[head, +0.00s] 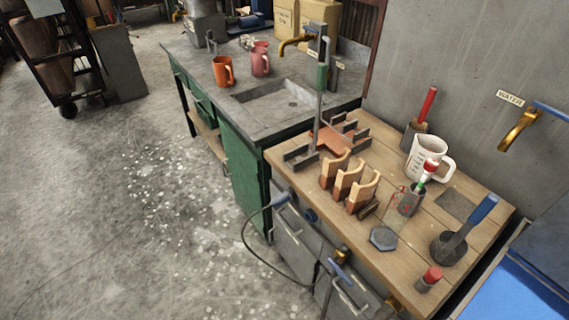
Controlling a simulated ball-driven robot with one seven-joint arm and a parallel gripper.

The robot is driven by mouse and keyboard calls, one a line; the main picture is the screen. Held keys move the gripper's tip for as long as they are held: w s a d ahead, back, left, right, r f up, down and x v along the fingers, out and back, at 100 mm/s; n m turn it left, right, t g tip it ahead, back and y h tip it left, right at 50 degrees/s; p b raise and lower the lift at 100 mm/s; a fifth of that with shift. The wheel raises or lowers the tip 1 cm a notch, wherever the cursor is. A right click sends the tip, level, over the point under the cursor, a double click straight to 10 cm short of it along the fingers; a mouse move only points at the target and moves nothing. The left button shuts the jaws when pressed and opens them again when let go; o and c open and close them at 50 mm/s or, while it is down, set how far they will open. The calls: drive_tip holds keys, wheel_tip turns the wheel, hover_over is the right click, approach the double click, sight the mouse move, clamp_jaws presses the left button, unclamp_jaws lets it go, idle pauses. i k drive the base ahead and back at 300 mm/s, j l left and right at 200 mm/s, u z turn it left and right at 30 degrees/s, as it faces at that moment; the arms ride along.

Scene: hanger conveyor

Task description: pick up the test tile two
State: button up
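Three upright test tiles stand in a row on the wooden worktop (300,163). Each is tan above and terracotta below, with a curved top edge. The far-left tile (329,174), the middle tile (345,183) and the near-right tile (362,194) stand close together. No number is readable on them, so I cannot tell by label which is tile two. My gripper is not in view.
Behind the tiles is a dark stand with a reddish base (338,140) and upright rod. To the right are a dark cup (408,203), a white jug (430,156) and a grey hexagonal piece (383,239). A mortar (448,248) stands further right. Floor at left is open.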

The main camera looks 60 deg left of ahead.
sight(344, 180)
drive_tip(key=u, duration=1.1)
drive_tip(key=i+j+z, duration=0.15)
drive_tip(key=j, duration=0.15)
